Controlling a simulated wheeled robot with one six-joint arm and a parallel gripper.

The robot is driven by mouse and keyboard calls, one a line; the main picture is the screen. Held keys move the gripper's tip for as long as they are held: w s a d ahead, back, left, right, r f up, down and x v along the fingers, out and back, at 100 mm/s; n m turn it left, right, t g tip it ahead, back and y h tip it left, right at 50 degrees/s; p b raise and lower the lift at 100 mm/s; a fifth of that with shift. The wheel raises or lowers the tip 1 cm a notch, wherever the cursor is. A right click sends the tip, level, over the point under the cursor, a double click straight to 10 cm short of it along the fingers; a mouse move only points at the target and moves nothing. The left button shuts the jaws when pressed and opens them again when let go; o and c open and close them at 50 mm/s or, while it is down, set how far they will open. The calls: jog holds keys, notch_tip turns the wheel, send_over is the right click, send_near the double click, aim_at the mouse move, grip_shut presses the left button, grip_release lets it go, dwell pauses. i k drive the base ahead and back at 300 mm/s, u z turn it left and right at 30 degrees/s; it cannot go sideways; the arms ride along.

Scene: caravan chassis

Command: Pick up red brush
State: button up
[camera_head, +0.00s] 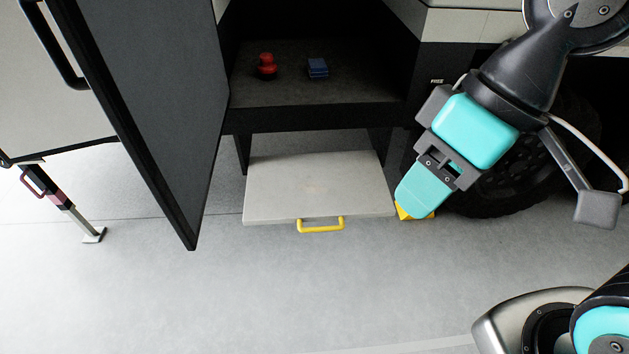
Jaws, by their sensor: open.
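A small red object with a dark band, which I take to be the red brush (266,66), stands on the dark floor of an open compartment, left of its middle. Its bristles cannot be made out. My gripper (415,213), turquoise and grey with yellow tips, points down and left, outside the compartment. It is to the right of and lower in the picture than the red brush, well apart from it. The gripper is open, and nothing shows held in it.
A blue block-like item (317,68) lies to the right of the brush. A dark door (150,110) stands open at the left. Below the compartment is a pale step (310,185) with a yellow handle (321,229). A black wheel (510,190) is behind my gripper. The floor in front is clear.

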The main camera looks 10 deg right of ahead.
aim_at(267, 69)
jog(key=u, duration=0.1)
jog(key=i, duration=1.85)
jog(key=u, duration=0.4)
